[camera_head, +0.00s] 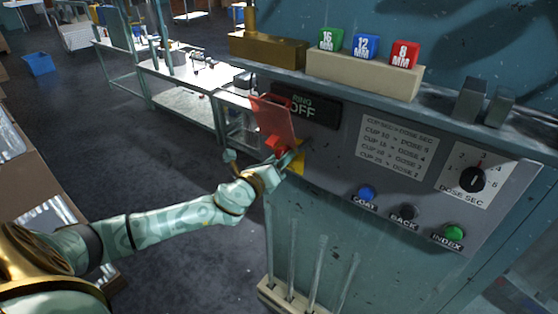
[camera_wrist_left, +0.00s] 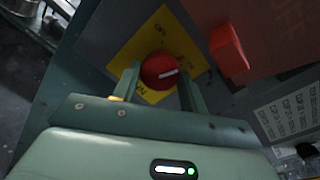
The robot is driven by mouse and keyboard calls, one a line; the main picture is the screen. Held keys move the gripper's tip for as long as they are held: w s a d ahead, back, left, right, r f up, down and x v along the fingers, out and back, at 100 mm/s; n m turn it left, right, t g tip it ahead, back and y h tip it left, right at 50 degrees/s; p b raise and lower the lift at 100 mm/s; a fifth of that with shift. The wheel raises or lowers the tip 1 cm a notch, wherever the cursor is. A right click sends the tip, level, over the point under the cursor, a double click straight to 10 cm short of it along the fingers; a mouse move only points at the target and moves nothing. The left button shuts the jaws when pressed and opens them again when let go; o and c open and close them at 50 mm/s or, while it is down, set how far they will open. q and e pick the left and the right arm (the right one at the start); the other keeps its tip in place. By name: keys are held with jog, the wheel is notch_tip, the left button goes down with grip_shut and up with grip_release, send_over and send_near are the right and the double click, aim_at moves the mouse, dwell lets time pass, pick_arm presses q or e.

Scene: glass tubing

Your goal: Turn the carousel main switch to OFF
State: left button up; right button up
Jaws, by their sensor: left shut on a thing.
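The main switch is a round red knob (camera_wrist_left: 158,66) with a white pointer mark, on a yellow plate (camera_wrist_left: 128,58) with small lettering, in the left wrist view. The pointer lies nearly level in that picture, tilted slightly up to the right. My left gripper (camera_wrist_left: 160,80) has its two fingers on either side of the knob, shut on it. In the head view my left gripper (camera_head: 291,158) reaches the panel and hides the knob; a corner of the yellow plate (camera_head: 298,165) shows. A red flap (camera_head: 275,117) stands raised above it. My right gripper is not in view.
A dark sign (camera_head: 306,108) reads "RING OFF". The panel (camera_head: 335,160) carries blue (camera_head: 367,193), black (camera_head: 405,212) and green (camera_head: 454,232) buttons and a black dose dial (camera_head: 472,180). A red block (camera_wrist_left: 228,50) juts out near the knob. Glass rods stand below.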

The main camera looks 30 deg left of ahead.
pick_arm(q)
jog(key=n+p, duration=0.3)
jog(key=n, duration=0.7)
jog(key=shift+r+h, duration=0.15)
jog(key=shift+h, duration=0.25)
jog(key=shift+a+n+p, duration=0.1)
jog(key=shift+n+p, duration=0.4)
jog(key=shift+n, duration=0.6)
jog(key=o, duration=1)
jog(key=shift+c, duration=0.2)
